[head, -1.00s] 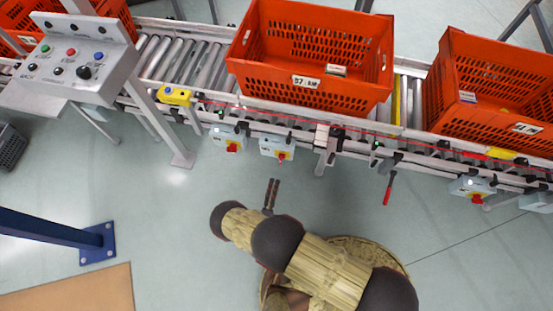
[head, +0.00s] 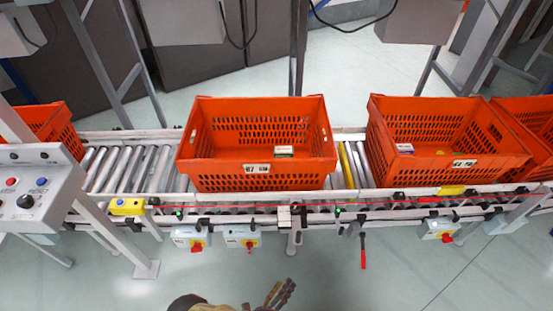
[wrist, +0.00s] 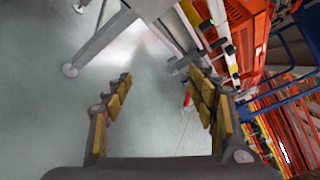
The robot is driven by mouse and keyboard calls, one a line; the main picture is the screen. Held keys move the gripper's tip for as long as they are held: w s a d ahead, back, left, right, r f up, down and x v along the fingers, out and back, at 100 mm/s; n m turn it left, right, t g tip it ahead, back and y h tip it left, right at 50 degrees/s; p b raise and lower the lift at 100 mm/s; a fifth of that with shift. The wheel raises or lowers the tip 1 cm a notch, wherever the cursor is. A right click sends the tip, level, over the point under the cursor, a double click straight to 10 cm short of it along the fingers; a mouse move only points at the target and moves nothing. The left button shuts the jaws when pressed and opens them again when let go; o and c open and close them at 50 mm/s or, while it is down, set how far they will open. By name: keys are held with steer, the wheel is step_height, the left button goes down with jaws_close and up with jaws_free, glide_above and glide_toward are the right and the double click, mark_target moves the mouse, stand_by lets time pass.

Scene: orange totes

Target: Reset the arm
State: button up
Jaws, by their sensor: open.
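My gripper (head: 281,292) shows at the bottom edge of the head view, in front of the conveyor and apart from it. Most of my arm is out of that view. In the wrist view my gripper (wrist: 160,102) has its two padded fingers spread wide, with only floor and part of the conveyor frame showing between them. It is open and empty.
A roller conveyor (head: 110,170) crosses the head view, bearing a middle orange tote (head: 255,175), a right orange tote (head: 450,155) and others at the edges. Small boxes lie in these two. A control panel (head: 30,190) stands at left. The floor in front is clear.

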steer(key=s+d+r+m+g+y+p, duration=0.15)
steer(key=r+m+g, duration=0.65)
steer(key=r+m, duration=1)
steer(key=s+d+r+m+g+y+p, duration=0.1)
steer(key=s+r+m+g+y+p, duration=0.15)
steer(key=r+m+g, duration=1.45)
steer(key=d+r+m+t+y+p, duration=0.1)
steer(key=d+r+t, duration=0.3)
steer(key=r, duration=0.7)
steer(key=s+d+r+m+t+y+p, duration=0.1)
steer(key=d+r+t, duration=0.4)
steer(key=r, duration=0.7)
steer(key=d+r+m+t+y+p, duration=0.1)
steer(key=d+r+m+t+y, duration=0.2)
steer(key=r, duration=0.9)
steer(key=d+t, duration=0.2)
steer(key=t, duration=0.2)
steer(key=shift+s+r+m+t, duration=0.2)
steer(key=shift+s+m+t, duration=0.05)
steer(key=shift+m+t, duration=0.05)
